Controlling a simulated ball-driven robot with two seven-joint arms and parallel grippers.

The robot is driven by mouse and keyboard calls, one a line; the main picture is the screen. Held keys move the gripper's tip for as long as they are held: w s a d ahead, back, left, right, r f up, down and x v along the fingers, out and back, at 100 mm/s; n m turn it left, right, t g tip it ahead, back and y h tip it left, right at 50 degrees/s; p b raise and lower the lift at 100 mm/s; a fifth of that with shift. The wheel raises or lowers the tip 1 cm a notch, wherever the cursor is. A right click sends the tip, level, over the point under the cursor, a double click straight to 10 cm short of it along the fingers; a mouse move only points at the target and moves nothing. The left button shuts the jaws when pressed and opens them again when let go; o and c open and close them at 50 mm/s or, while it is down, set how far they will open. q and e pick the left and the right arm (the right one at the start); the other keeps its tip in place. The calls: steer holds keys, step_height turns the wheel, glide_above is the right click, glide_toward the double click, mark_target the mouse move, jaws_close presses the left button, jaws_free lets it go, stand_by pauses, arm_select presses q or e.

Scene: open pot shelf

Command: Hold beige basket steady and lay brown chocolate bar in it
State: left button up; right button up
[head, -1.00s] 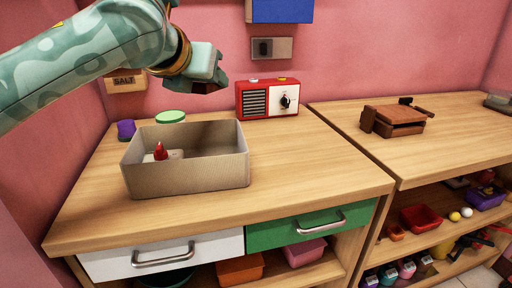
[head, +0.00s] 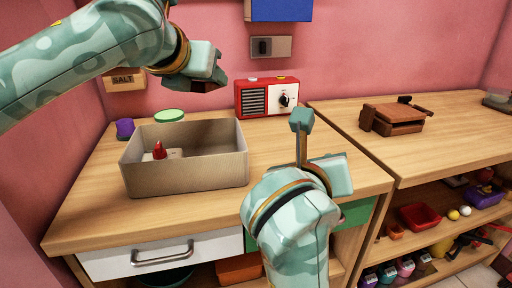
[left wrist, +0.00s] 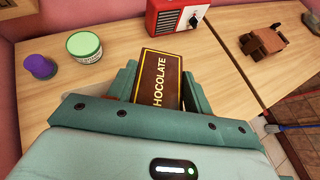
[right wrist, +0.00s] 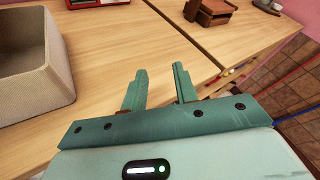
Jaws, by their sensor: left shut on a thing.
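The beige basket (head: 195,177) stands upright on the left part of the wooden counter, with a small red-topped object (head: 159,151) inside. It also shows at the left of the right wrist view (right wrist: 35,75). My left gripper (head: 212,84) is raised above the counter behind the basket. It is shut on the brown chocolate bar (left wrist: 160,80), whose label faces the left wrist camera. In the head view only a dark end of the bar (head: 203,87) shows. My right gripper (right wrist: 160,88) is open and empty, to the right of the basket and apart from it.
A red radio (head: 268,97) stands at the back of the counter. A green-lidded tub (head: 169,116) and a purple item (head: 125,127) are behind the basket. A brown wooden object (head: 397,118) sits on the right counter. The counter between basket and right gripper is clear.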

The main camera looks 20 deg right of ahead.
steer(key=a+r+n+t+y, duration=0.2)
steer(key=a+r+y, duration=0.3)
steer(key=a+y, duration=0.4)
steer(key=shift+h, duration=0.7)
steer(key=x, duration=0.8)
steer(key=a+x, duration=0.1)
steer(key=x, duration=0.3)
steer(key=shift+f, duration=0.4)
steer(key=shift+c, duration=0.3)
jaws_close()
